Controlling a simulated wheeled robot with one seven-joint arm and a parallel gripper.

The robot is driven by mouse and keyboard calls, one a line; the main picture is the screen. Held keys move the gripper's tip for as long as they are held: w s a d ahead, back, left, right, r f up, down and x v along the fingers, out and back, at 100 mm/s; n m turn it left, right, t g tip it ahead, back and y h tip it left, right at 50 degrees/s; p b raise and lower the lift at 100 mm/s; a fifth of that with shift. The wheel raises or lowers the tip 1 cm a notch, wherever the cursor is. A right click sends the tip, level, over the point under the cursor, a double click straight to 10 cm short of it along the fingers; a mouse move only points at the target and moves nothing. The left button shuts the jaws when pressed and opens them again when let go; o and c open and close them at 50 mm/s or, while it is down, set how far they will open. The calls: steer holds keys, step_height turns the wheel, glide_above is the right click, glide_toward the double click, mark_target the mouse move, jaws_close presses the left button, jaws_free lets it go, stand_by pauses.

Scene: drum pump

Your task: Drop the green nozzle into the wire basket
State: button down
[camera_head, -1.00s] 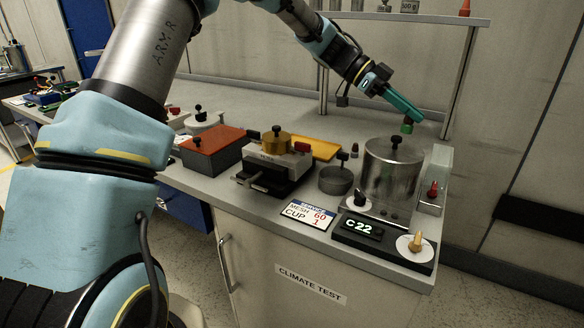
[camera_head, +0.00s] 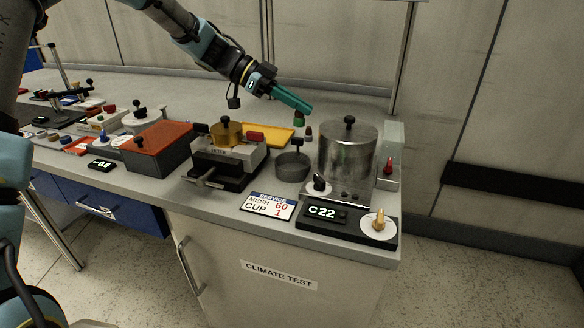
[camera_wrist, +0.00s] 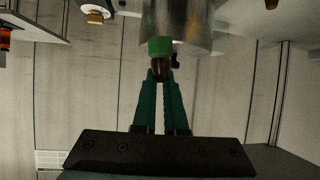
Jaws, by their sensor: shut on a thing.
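My gripper (camera_head: 306,108) has long teal fingers and is shut on the green nozzle (camera_head: 299,118). The nozzle hangs below the fingertips, above the bench and left of the steel pot. In the wrist view the nozzle (camera_wrist: 160,47) shows a green end and a brown end, the brown end between the fingertips (camera_wrist: 162,76). A small dark round cup (camera_head: 292,167), which looks like the wire basket, stands on the bench left of the pot. It is below the gripper in the picture, and the nozzle is apart from it. I cannot make out its inside.
The lidded steel pot (camera_head: 346,155) stands close right of the cup. A small dark post (camera_head: 308,132) is behind the cup. A sign (camera_head: 268,206) lies in front.

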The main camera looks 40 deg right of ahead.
steer(key=shift+f, duration=0.85)
steer(key=c, duration=0.9)
jaws_free()
steer(key=b+v, duration=0.3)
steer(key=v, duration=0.7)
steer(key=shift+w+a, duration=0.25)
steer(key=shift+r, duration=0.15)
